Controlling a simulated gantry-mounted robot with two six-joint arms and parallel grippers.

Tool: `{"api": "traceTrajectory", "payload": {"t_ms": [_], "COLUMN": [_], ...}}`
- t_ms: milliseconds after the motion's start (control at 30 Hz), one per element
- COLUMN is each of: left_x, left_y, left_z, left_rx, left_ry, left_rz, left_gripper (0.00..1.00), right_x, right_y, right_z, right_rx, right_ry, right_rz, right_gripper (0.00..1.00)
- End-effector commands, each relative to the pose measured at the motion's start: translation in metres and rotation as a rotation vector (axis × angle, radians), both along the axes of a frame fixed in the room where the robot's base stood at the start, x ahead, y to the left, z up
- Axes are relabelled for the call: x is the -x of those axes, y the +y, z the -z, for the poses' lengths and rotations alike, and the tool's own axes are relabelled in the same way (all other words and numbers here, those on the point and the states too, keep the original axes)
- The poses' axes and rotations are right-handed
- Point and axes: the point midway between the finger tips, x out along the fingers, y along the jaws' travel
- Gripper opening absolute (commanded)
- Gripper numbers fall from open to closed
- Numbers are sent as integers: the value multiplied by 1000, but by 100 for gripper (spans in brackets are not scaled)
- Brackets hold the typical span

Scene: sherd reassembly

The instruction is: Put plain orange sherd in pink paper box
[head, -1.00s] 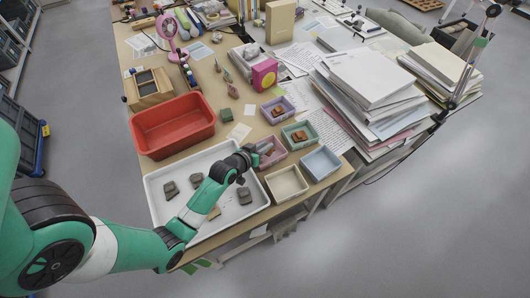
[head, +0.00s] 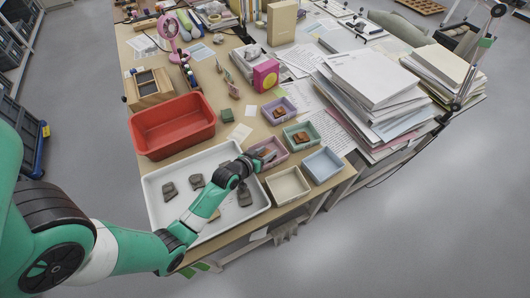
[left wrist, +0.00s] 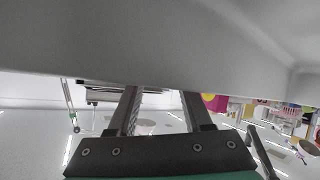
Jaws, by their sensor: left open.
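The pink paper box (head: 283,157) stands right of the white tray in the head view. An orange-brown sherd (head: 266,151) shows inside it, partly hidden by my gripper; I cannot make out whether it is plain. My left gripper (head: 268,157) is open at the left side of the pink box, its fingertips over or just at the box. In the left wrist view the two fingers (left wrist: 163,112) stand apart with no sherd between them. My right gripper is not in view.
The white tray (head: 160,205) holds several grey sherds and a small tan one. Purple (head: 289,117) and green (head: 287,139) boxes hold brownish sherds. The cream (head: 287,185) and blue (head: 322,166) boxes are empty. A red bin (head: 172,126) and paper stacks (head: 372,85) flank them.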

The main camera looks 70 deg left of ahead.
Motion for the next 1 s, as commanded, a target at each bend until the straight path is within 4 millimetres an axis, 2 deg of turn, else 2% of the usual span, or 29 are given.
{"api": "traceTrajectory", "payload": {"t_ms": [67, 167, 400, 600, 733, 1000], "left_x": [0, 10, 54, 83, 90, 91], "left_y": [0, -6, -32, -50, -55, -55], "left_z": [-5, -11, -39, -55, -59, -58], "left_rx": [0, 1, 1, 2, 0, -1], "left_ry": [0, 2, 2, 2, 0, -1], "left_rz": [0, 0, -2, -1, 0, 0], "left_gripper": [50, 50, 50, 50, 50, 50], "right_x": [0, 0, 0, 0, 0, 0], "right_y": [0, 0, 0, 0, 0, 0], "right_z": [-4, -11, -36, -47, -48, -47], "right_rx": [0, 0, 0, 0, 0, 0], "right_ry": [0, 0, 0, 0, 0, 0], "right_rz": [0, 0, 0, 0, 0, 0], "right_gripper": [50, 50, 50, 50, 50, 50]}}
